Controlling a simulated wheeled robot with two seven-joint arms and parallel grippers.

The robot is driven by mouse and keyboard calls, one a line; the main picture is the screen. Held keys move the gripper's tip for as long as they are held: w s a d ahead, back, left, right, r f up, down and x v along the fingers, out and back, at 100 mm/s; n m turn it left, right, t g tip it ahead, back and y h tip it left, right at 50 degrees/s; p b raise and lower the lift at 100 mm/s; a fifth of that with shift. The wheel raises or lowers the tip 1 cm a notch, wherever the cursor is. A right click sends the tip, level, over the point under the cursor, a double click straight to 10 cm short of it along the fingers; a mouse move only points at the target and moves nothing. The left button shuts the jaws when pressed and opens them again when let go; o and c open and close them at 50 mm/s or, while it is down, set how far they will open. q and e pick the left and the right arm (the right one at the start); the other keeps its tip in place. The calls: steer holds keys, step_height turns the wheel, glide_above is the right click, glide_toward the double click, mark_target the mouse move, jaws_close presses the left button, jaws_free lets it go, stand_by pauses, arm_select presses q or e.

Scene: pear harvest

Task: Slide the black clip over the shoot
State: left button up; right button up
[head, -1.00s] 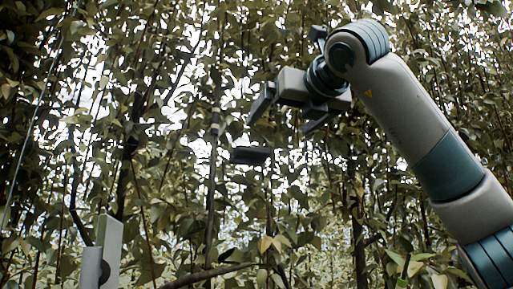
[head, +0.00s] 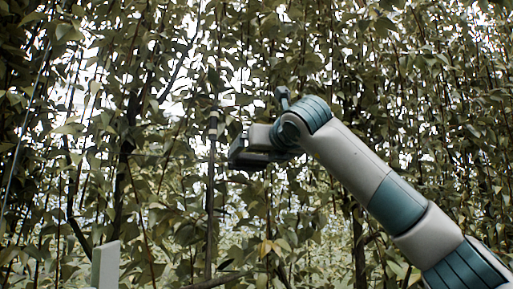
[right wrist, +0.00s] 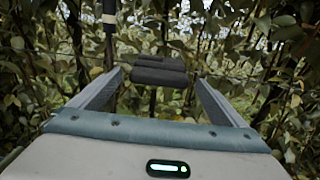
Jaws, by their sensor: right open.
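The black clip (right wrist: 160,72) lies between the two spread fingers of my right gripper (right wrist: 158,95) in the right wrist view, near their tips. The fingers stand apart on either side of it. In the head view the right gripper (head: 243,153) is at the middle, and the clip cannot be told clearly from the dark fingers. An upright thin shoot (head: 210,185) stands just left of the gripper, with a banded dark and pale piece near its top. It seems to show in the right wrist view (right wrist: 109,40), left of the clip. Part of my left gripper (head: 105,265) shows at the lower left.
Dense leaves and thin stems fill the background. A thin wire (right wrist: 225,76) crosses behind the clip in the right wrist view. A slanted branch (head: 215,281) runs along the bottom of the head view.

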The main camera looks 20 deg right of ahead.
arm_select(q)
steer(key=shift+r, duration=0.45)
arm_select(e)
steer(key=shift+w, duration=0.75)
